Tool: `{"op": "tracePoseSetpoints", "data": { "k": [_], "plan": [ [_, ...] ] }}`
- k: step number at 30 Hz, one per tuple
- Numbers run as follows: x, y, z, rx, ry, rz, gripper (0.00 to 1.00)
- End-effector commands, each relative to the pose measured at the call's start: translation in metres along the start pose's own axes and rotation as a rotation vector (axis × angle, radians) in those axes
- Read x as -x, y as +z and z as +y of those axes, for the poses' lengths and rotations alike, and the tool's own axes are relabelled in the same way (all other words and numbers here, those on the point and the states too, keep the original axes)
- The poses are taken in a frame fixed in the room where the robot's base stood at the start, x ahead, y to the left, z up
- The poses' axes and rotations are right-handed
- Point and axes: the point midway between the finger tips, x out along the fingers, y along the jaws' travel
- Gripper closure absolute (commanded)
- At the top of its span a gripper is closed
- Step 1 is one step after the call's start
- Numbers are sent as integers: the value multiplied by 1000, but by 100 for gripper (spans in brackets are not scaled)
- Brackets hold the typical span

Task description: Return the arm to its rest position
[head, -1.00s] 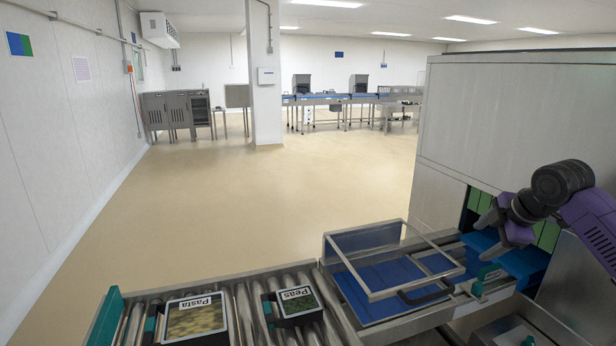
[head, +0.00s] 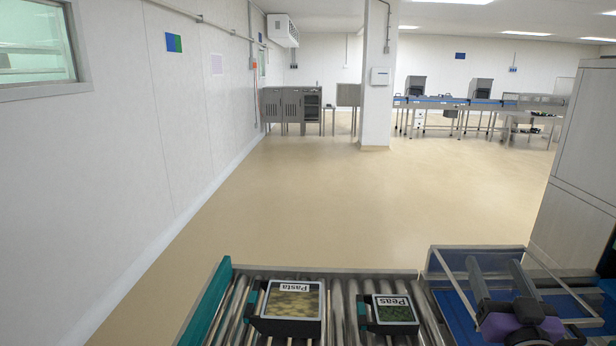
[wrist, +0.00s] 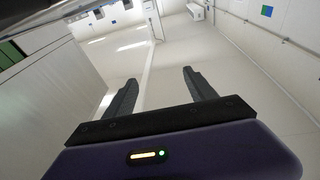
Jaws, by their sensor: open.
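My gripper (head: 494,264) is at the lower right of the head view, in front of or above the clear-lidded frame of the sealer (head: 437,277). Its two dark fingers stand apart and point away from me. In the wrist view my gripper (wrist: 161,77) is open with nothing between the fingers. The rest of my arm is mostly out of the picture.
A Pasta tray (head: 292,302) and a Peas tray (head: 394,311) lie on the roller conveyor (head: 345,290) left of the sealer. A tall grey cabinet (head: 583,150) stands at the right. Open floor (head: 330,205) lies beyond.

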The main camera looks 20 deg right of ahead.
Motion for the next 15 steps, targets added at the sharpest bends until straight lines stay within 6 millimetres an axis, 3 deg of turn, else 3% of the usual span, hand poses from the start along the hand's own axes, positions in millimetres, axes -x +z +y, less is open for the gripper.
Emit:
{"op": "tracePoseSetpoints", "data": {
  "k": [3,15],
  "plan": [
    [44,15,-23,-89,29,13,35],
    [202,44,-73,-193,39,-38,35]
  ]
}}
